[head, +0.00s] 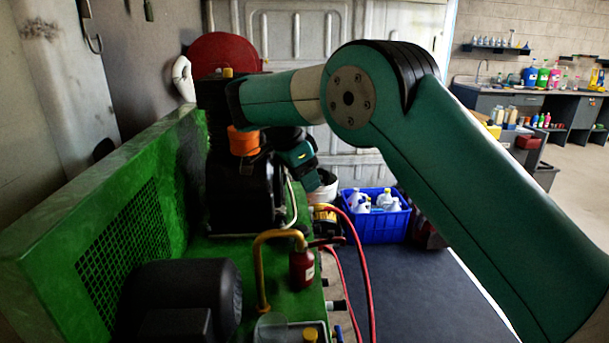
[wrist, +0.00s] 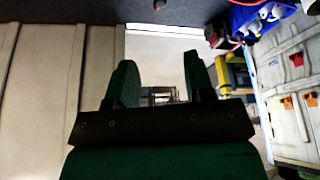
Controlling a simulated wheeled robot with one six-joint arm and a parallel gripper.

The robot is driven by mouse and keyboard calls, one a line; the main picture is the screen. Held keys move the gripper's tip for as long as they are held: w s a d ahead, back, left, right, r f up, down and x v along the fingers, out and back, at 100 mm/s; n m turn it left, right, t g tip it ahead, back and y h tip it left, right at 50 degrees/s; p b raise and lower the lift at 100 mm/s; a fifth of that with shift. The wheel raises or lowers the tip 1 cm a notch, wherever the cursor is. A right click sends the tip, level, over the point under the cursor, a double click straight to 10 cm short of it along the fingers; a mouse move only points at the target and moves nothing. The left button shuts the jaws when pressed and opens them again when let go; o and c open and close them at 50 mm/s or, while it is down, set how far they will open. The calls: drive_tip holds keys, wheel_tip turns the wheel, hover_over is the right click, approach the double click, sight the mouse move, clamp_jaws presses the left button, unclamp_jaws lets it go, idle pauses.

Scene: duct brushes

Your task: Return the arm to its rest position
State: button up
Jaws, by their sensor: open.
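My green arm (head: 480,190) crosses the head view from the lower right up to its elbow, then reaches left over the green machine (head: 130,190). Its far end is beside a black unit with an orange cap, and my fingers cannot be made out there. In the wrist view my gripper (wrist: 160,82) shows two green and black fingers spread apart. The gap between them is empty, and nothing is held.
A blue crate (head: 375,222) with white bottles stands on the dark floor mat (head: 420,290); the crate also shows in the wrist view (wrist: 242,18). Red hoses (head: 366,270) and a yellow bent pipe (head: 262,262) stand at the machine's front. A workbench (head: 510,100) is at the far right.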

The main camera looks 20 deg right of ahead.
drive_tip(key=s+d+r+n+t+y, duration=0.1)
drive_tip(key=s+d+r+n+y, duration=0.1)
drive_tip(key=s+r+n, duration=0.55)
drive_tip(key=s+a+f+n+y, duration=0.1)
drive_tip(key=s+n+y, duration=0.1)
drive_tip(key=s+n, duration=0.3)
drive_tip(key=s+a+f+n+g+y, duration=0.1)
drive_tip(key=s+n, duration=0.4)
drive_tip(key=s, duration=0.9)
drive_tip(key=s+a+f+n+y, duration=0.2)
drive_tip(key=s+n, duration=0.3)
drive_tip(key=s, duration=0.5)
drive_tip(key=shift+a+f+n+g+y, duration=0.25)
drive_tip(key=shift+a+n+g+y, duration=0.15)
drive_tip(key=shift+y, duration=0.4)
